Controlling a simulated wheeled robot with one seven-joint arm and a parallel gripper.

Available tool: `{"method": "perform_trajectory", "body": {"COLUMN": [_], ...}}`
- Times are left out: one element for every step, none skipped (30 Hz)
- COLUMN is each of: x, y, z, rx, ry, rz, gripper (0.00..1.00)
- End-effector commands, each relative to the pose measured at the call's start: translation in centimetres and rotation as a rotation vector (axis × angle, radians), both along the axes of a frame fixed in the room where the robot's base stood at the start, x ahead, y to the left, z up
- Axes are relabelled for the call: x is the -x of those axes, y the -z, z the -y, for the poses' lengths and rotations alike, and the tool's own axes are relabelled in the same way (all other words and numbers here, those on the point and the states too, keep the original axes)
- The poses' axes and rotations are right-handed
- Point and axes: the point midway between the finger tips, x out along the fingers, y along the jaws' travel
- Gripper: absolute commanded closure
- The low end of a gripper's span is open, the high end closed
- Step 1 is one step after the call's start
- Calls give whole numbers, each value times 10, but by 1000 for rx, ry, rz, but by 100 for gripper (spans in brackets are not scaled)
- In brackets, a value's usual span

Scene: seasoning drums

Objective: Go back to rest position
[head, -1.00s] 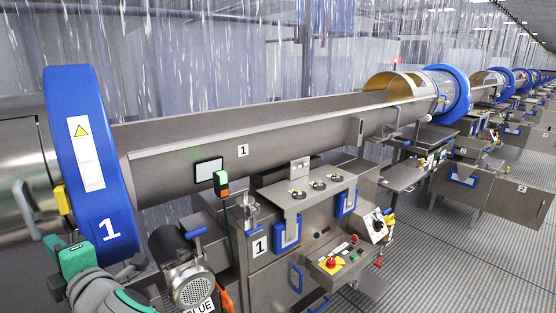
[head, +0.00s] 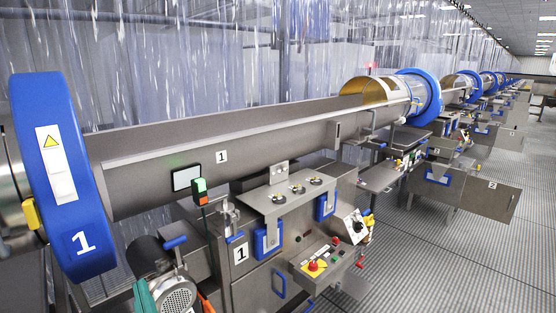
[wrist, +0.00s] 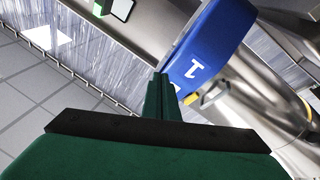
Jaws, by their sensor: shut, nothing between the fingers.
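My gripper (wrist: 162,85) shows in the wrist view with its green fingers pressed together and nothing between them. It points toward the blue ring (wrist: 207,45) marked 1 on the seasoning drum, and I cannot tell the gap between them. In the head view only a small teal part of my arm (head: 146,299) shows at the bottom edge, and the fingers are out of that view. The blue ring (head: 60,165) stands at the left there, with a yellow warning label on it.
A long steel trough (head: 250,140) runs from the ring to the back. A control box (head: 318,262) with a red button stands at its front side. A motor (head: 178,297) sits low at the left. The grated floor (head: 430,260) at the right is clear.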

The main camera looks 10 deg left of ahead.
Motion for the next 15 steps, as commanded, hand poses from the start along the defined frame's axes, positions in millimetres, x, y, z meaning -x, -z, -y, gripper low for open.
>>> {"method": "perform_trajectory", "body": {"x": [0, 0, 0, 1, 1, 3, 5, 6, 9, 12, 15, 19, 22, 26, 31], "y": [15, 23, 33, 41, 49, 59, 67, 75, 86, 94, 102, 113, 121, 129, 139], "z": [12, 19, 30, 37, 44, 54, 62, 69, 79, 87, 94, 104, 111, 119, 129], "rx": [-27, -43, -64, -79, -94, -110, -125, -137, -154, -164, -175, -188, -198, -207, -218], "ry": [23, 37, 57, 71, 86, 106, 121, 136, 156, 172, 187, 208, 224, 240, 262], "rz": [-39, -59, -84, -105, -122, -147, -165, -183, -205, -223, -239, -262, -278, -292, -314], "gripper": [100, 100, 100, 100, 100, 100, 100, 100, 100, 100, 100, 100, 100, 100, 100]}}
